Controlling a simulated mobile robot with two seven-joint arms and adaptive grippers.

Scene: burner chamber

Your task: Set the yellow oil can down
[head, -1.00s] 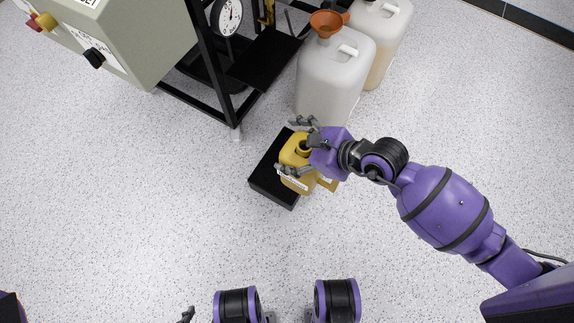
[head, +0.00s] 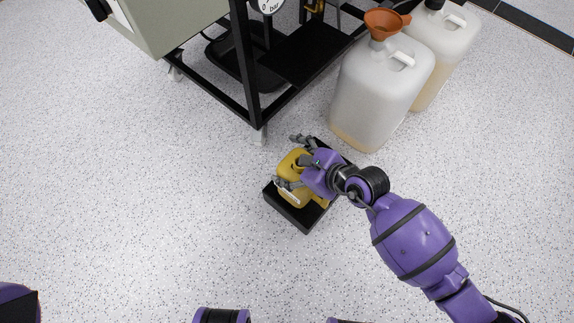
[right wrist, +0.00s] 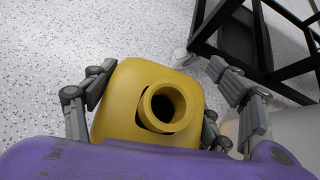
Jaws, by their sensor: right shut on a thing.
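The yellow oil can (head: 291,191) is upright in my right gripper (head: 293,162), with a finger on either side of its upper part. In the right wrist view the can (right wrist: 125,97) shows from above, its round open neck facing the camera between the fingers (right wrist: 165,88). A low black tray (head: 297,216) lies on the floor directly below the can. The can covers much of the tray, and I cannot tell whether its base touches it. My left gripper is out of view.
A white jug with an orange funnel (head: 375,95) stands behind and right of the tray, with another white jug (head: 440,45) beyond. A black metal frame (head: 245,75) stands behind. The speckled floor (head: 130,190) at left and front is clear.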

